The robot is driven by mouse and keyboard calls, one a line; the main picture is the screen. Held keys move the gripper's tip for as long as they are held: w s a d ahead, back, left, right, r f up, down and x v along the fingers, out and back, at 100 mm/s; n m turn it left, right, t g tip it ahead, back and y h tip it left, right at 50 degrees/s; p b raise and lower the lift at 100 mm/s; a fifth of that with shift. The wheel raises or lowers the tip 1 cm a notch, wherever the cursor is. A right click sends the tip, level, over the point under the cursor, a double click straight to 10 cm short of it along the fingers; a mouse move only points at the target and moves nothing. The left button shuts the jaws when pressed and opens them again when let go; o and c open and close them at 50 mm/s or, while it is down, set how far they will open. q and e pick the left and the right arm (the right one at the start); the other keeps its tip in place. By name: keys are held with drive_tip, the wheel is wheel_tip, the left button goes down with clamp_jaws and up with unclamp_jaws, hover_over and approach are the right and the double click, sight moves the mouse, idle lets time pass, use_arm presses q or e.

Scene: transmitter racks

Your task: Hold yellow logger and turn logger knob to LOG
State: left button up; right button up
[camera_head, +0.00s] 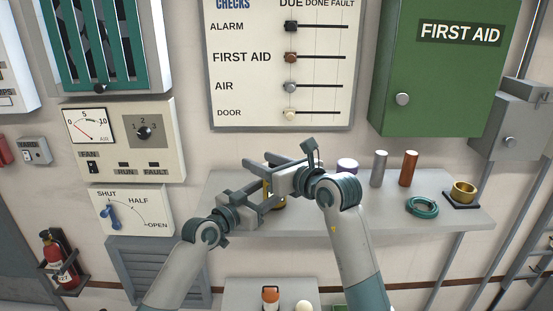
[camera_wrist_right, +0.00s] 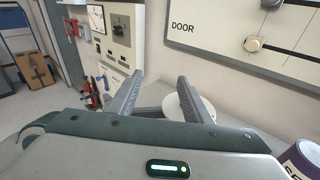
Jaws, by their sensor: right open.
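A yellow object (camera_head: 267,188), likely the logger, shows only in slivers behind my crossed grippers above the grey shelf. Its knob and markings are hidden in the head view. My right gripper (camera_head: 258,166) comes in from the right, points left and is open. In the right wrist view its two fingers (camera_wrist_right: 158,98) stand apart, with a pale rounded object (camera_wrist_right: 190,106) partly behind the right finger; I cannot tell whether it is part of the logger. My left gripper (camera_head: 264,198) reaches up from the lower left beside the yellow object; whether it grips it is unclear.
The grey shelf (camera_head: 330,215) also bears a grey cylinder (camera_head: 379,168), a brown cylinder (camera_head: 409,168), a purple-and-white jar (camera_head: 347,166), a teal ring (camera_head: 422,207) and a brass cup (camera_head: 463,192). The checks board (camera_head: 282,70) and green first aid cabinet (camera_head: 435,80) hang above.

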drive_tip(key=a+r+n+g+h, duration=0.2)
drive_tip(key=a+r+g+h, duration=0.1)
drive_tip(key=a+g, duration=0.35)
drive_tip(key=d+r+m+g+h, duration=0.2)
drive_tip(key=d+r+h, duration=0.3)
drive_tip(key=d, duration=0.7)
drive_tip(key=shift+w+r+m, duration=0.35)
drive_tip(key=shift+r+m, duration=0.5)
drive_tip(key=shift+m, duration=0.05)
drive_tip(key=shift+f, duration=0.1)
drive_tip(key=x, duration=1.1)
drive_tip(key=shift+f, duration=0.45)
drive_tip(key=c, duration=1.1)
